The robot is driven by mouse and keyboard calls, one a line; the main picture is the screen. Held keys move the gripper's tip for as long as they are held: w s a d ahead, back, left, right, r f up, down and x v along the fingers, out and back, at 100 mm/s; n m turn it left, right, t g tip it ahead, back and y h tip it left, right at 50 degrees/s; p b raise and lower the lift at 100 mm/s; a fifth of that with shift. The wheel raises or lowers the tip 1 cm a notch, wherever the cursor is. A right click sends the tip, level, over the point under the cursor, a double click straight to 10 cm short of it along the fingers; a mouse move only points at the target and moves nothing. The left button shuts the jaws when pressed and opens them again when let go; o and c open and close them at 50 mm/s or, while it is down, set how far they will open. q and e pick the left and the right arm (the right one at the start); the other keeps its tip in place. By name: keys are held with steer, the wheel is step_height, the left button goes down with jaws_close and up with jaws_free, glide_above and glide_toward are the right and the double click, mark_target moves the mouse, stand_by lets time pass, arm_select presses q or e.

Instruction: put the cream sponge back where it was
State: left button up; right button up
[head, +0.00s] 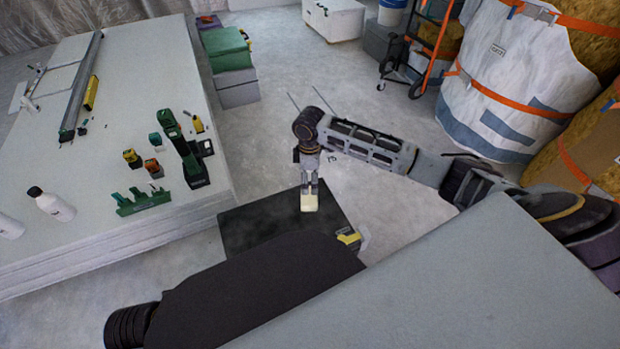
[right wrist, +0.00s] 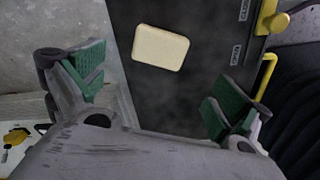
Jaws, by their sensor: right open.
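The cream sponge (head: 309,203) shows just below my right gripper (head: 309,185) in the head view. In the right wrist view the sponge (right wrist: 160,48) is a pale rounded block over a dark flat surface (right wrist: 150,100). It appears beyond the fingertips, between the lines of the two green-padded fingers. My right gripper (right wrist: 162,88) is open, with its fingers wide apart and nothing between them. I cannot tell the exact gap between the fingertips and the sponge. My left gripper is not in view.
A stack of pale panels (head: 90,225) at the left bears green and black tools (head: 190,160), a white bottle (head: 50,203) and a long metal rail (head: 80,90). A yellow part (head: 348,238) is at the dark surface's right edge. Large wrapped bales (head: 520,80) stand at the right.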

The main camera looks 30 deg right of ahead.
steer(key=s+a+f+m+t+y, duration=0.2)
steer(key=s+a+f+m+y, duration=0.15)
steer(key=s+a, duration=1.05)
steer(key=s+d+r+m+t+h, duration=0.1)
steer(key=s+d+m+h, duration=0.1)
steer(key=s+d+m, duration=0.3)
steer(key=s+m, duration=0.1)
steer(key=s, duration=0.1)
steer(key=shift+s+r+m+t, duration=0.3)
steer(key=shift+s+r+m, duration=0.05)
steer(key=shift+s, duration=0.05)
stand_by(0.3)
